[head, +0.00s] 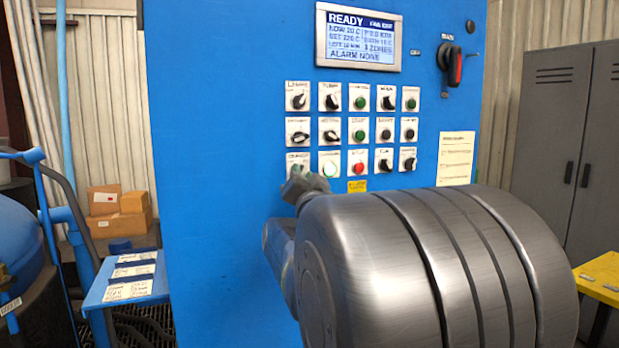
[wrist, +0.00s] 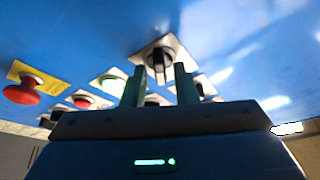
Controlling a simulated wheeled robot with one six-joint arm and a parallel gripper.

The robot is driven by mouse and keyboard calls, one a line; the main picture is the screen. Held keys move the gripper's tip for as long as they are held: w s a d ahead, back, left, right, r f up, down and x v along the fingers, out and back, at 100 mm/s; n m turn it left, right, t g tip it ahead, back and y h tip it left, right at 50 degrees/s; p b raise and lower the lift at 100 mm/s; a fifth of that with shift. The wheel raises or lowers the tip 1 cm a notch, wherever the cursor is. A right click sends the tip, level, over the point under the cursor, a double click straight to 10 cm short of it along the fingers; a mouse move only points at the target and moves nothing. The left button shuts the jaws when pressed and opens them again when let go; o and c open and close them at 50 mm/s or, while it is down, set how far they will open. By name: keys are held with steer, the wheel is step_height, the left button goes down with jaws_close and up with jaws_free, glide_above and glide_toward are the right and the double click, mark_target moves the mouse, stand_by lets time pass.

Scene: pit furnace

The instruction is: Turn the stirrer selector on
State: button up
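A black selector knob on a pale square plate sits at the lower left of the blue panel's control grid; in the head view its plate (head: 299,160) is partly hidden by my gripper (head: 305,186). In the wrist view the selector (wrist: 158,62) shows its pointer grip between the tips of my gripper (wrist: 158,80). The two green-grey fingers are apart, one on each side of the knob, with gaps visible. How deep they reach around it I cannot tell. The plate's label is too blurred to read.
A lit white-green button (head: 330,167) is just right of the selector, then a red button (head: 359,167). In the wrist view a red mushroom button (wrist: 24,92) on a yellow plate is at left. A display (head: 360,38) reads READY. A red-handled switch (head: 454,68) is upper right.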

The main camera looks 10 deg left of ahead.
steer(key=shift+o, duration=0.3)
steer(key=shift+s, duration=0.1)
steer(key=b+v, duration=0.2)
steer(key=v, duration=1.1)
steer(key=shift+s, duration=0.3)
steer(key=shift+w+d+f, duration=0.1)
steer(key=p+x, duration=0.2)
steer(key=x, duration=1.1)
steer(key=shift+w, duration=0.3)
